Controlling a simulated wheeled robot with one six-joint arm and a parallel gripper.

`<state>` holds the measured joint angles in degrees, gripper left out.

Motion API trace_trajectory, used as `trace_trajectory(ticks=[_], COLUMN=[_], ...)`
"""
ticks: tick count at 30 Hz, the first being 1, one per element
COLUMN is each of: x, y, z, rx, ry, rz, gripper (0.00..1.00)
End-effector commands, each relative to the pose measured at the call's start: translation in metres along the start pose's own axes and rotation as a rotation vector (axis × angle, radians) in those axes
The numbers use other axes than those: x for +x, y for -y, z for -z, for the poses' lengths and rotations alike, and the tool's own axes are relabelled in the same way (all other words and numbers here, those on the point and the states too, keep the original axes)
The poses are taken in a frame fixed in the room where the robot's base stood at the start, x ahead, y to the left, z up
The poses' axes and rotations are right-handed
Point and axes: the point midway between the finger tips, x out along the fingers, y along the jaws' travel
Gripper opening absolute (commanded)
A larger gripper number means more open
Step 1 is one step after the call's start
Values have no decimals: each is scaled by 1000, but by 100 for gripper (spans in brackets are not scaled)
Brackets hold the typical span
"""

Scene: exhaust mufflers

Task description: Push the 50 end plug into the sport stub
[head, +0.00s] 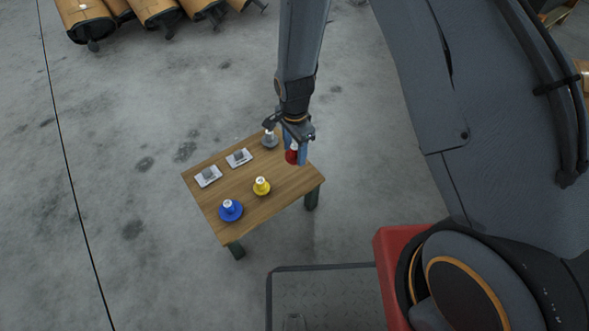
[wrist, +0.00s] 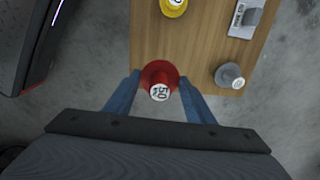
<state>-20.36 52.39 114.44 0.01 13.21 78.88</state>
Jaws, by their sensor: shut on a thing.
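The 50 end plug is red with a white top marked 50, seen in the wrist view (wrist: 160,78) and in the head view (head: 291,156). My gripper (head: 299,154) is shut on it, with a blue finger on each side in the wrist view (wrist: 158,88). The plug shows at the table's right end; its height above the top is unclear. Two pale plates with grey stubs, the left one (head: 208,176) and the right one (head: 239,158), lie at the table's far left. I cannot read which is the sport stub. One labelled plate (wrist: 246,17) shows partly in the wrist view.
A blue plug (head: 230,210), a yellow plug (head: 262,186) and a grey plug (head: 269,140) stand on the wooden table (head: 240,190). The grey plug is close to my gripper. Several brown mufflers (head: 155,10) lie at the back left. The table's middle is clear.

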Motion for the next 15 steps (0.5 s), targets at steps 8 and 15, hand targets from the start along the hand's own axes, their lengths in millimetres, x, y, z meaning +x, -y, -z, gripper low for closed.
trace_trajectory(ticks=[8, 15], x=[41, 70], y=[0, 0], z=[0, 0], rx=[0, 0], ry=[0, 1], rz=[-1, -2], gripper=[27, 27])
